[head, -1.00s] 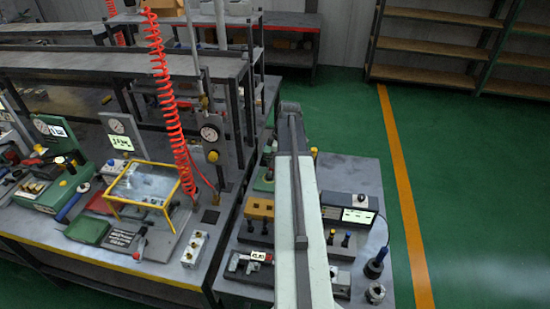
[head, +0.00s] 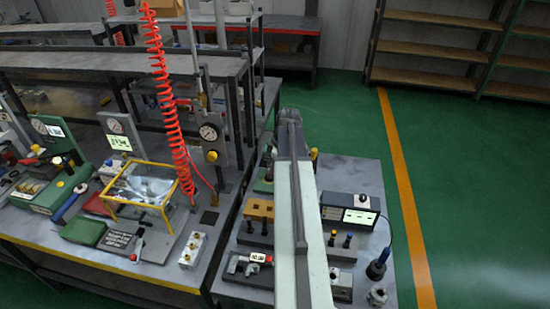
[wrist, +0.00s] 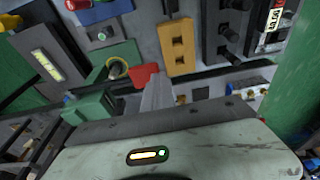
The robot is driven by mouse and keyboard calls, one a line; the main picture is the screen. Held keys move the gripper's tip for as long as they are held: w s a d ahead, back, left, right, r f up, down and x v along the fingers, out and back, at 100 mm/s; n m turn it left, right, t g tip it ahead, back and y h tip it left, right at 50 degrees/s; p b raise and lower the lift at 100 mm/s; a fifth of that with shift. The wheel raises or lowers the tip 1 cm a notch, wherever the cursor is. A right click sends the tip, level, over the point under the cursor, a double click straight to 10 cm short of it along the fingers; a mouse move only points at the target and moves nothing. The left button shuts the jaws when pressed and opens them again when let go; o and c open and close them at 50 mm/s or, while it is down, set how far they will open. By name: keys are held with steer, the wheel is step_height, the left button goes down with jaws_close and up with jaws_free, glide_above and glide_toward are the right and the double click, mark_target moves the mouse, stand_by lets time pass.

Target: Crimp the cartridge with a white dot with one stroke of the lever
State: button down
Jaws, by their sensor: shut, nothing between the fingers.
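My gripper (wrist: 158,92) shows in the wrist view as grey fingers pressed together, with nothing visible between them. A red piece (wrist: 145,74) is right beside the fingertips, and a green block (wrist: 92,108) is to their left; I cannot tell whether either is touched or is part of the crimping tool. Dark upright plugs (wrist: 228,52) stand on a strip to the right in the wrist view. In the head view similar plugs with blue (head: 347,240) and yellow (head: 332,237) tops stand right of my arm. I see no white dot. My arm hides part of the bench and my gripper in the head view.
A yellow-orange block (head: 259,210) lies left of my arm, and also shows in the wrist view (wrist: 177,48). A box with a lit display (head: 350,212) stands right. A red coiled hose (head: 163,90) hangs over the left bench. Green floor (head: 470,200) lies open at right.

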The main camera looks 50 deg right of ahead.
steer(key=shift+s+a+f+b, duration=0.1)
steer(key=shift+a+f+b, duration=0.1)
steer(key=shift+f+b, duration=0.4)
steer(key=shift+f, duration=0.15)
steer(key=shift+s+a+f+b, duration=0.1)
steer(key=shift+a+f+b, duration=0.05)
steer(key=shift+f+b, duration=0.9)
steer(key=shift+f, duration=0.1)
steer(key=shift+f, duration=0.15)
steer(key=w+d+r+p, duration=0.2)
steer(key=d+r+p, duration=0.1)
steer(key=r+p, duration=0.8)
steer(key=shift+w+d+r, duration=0.15)
steer(key=shift+d+r, duration=0.1)
steer(key=shift+d, duration=0.15)
